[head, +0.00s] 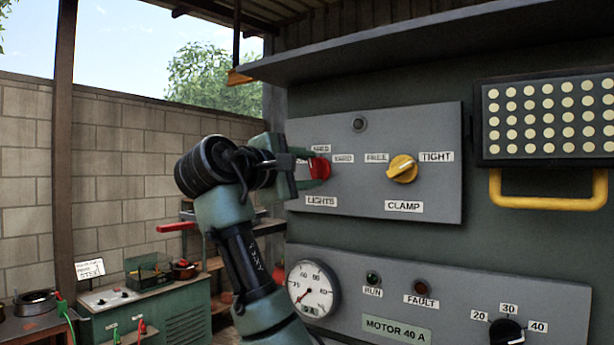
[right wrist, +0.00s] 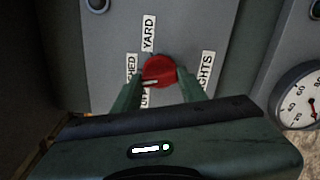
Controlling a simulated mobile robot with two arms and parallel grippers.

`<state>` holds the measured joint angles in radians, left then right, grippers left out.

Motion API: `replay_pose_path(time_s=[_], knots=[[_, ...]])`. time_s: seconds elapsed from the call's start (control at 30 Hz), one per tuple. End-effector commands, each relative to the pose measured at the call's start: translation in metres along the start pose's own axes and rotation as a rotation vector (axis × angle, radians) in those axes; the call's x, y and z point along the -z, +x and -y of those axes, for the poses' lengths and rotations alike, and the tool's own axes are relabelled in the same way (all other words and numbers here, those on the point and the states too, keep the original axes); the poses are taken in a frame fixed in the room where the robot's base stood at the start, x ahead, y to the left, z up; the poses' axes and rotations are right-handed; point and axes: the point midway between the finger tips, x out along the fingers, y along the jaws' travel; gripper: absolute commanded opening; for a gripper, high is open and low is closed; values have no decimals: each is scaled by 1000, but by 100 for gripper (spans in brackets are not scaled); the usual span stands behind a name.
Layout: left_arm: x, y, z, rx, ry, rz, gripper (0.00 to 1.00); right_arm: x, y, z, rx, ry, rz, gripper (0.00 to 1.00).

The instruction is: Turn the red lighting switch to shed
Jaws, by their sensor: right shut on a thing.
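The red lighting switch (head: 320,167) is on the upper grey panel, above the LIGHTS label (head: 321,201). The SHED label (head: 321,148) is above it and the YARD label (head: 343,158) to its right. My right gripper (head: 313,170) is shut on the switch. In the right wrist view the switch (right wrist: 160,69) sits between the two green fingers. Its pale mark points left and slightly down there, between the SHED label (right wrist: 131,67) and a partly hidden label (right wrist: 145,97); its exact setting is hard to tell. My left gripper is out of view.
A yellow CLAMP knob (head: 402,169) is to the right on the same panel. Below are a gauge (head: 313,289) and a black dial (head: 506,331). A yellow handle (head: 548,204) juts out at right. A metal canopy (head: 400,40) overhangs the panel.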

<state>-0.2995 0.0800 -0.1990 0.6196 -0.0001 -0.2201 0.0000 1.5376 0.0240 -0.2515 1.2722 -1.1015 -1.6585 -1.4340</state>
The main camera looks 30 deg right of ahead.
Motion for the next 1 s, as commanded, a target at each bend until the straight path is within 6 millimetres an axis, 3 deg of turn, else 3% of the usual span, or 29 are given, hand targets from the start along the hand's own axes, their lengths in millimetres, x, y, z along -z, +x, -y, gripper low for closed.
replay_pose_path(time_s=[0.4,1.0], knots=[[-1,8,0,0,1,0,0,-1,0,-1,-4,227,2,1],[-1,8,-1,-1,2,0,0,-2,0,-2,-6,272,2,1]])
